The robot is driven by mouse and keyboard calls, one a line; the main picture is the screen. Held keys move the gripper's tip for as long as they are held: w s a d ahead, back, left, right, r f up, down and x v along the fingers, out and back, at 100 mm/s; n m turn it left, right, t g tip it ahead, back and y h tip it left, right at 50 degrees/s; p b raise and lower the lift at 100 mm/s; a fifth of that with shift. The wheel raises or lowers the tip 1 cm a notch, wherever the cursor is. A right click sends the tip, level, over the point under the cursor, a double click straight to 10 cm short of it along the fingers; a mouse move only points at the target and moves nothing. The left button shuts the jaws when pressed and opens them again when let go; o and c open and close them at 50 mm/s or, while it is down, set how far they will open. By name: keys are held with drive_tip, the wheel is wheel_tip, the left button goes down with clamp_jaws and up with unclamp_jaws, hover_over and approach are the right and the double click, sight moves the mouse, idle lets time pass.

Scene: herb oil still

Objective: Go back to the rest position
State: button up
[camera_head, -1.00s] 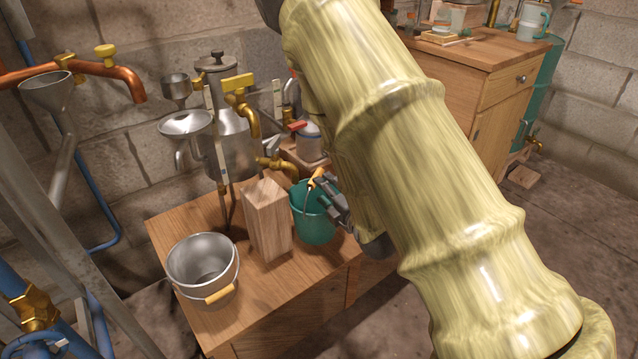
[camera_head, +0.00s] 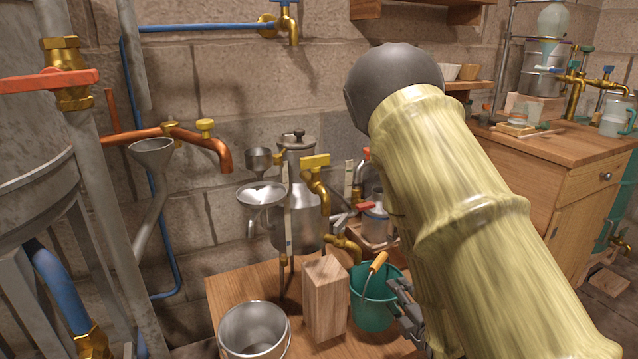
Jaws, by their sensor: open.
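My gripper (camera_head: 406,312) is at the right side of the teal bucket (camera_head: 372,311), partly hidden behind my own arm. Its dark fingers show near the bucket's rim, open; I cannot tell whether they touch the bucket. The bucket's handle with a yellow-orange grip (camera_head: 378,262) stands raised above the rim. The bucket stands on the low wooden table (camera_head: 232,290), right of an upright wooden block (camera_head: 325,298).
A metal bucket (camera_head: 254,331) stands at the table's front left. Behind are a steel still vessel (camera_head: 300,200), funnels and a brass tap (camera_head: 316,180). A wooden cabinet (camera_head: 570,215) stands right. A large grey tank (camera_head: 35,150) and posts are left.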

drive_tip(key=s+f+m+g+h, duration=0.1)
drive_tip(key=s+f+m+g, duration=0.3)
drive_tip(key=s+f+m, duration=0.55)
drive_tip(key=s+f+m+g+h, duration=0.2)
drive_tip(key=s+f+g, duration=0.35)
drive_tip(key=f, duration=0.85)
drive_tip(key=s+a+f+m+g, duration=0.1)
drive_tip(key=s+f+m+g, duration=0.3)
drive_tip(key=s, duration=0.7)
drive_tip(key=s+a+f+m+g, duration=0.15)
drive_tip(key=s+f+m, duration=0.35)
drive_tip(key=s, duration=0.5)
wheel_tip(320, 180, up, 34)
drive_tip(key=p, duration=3.4)
drive_tip(key=shift+r+y+p, duration=0.15)
drive_tip(key=shift+y+p, duration=0.15)
drive_tip(key=shift+d, duration=0.1)
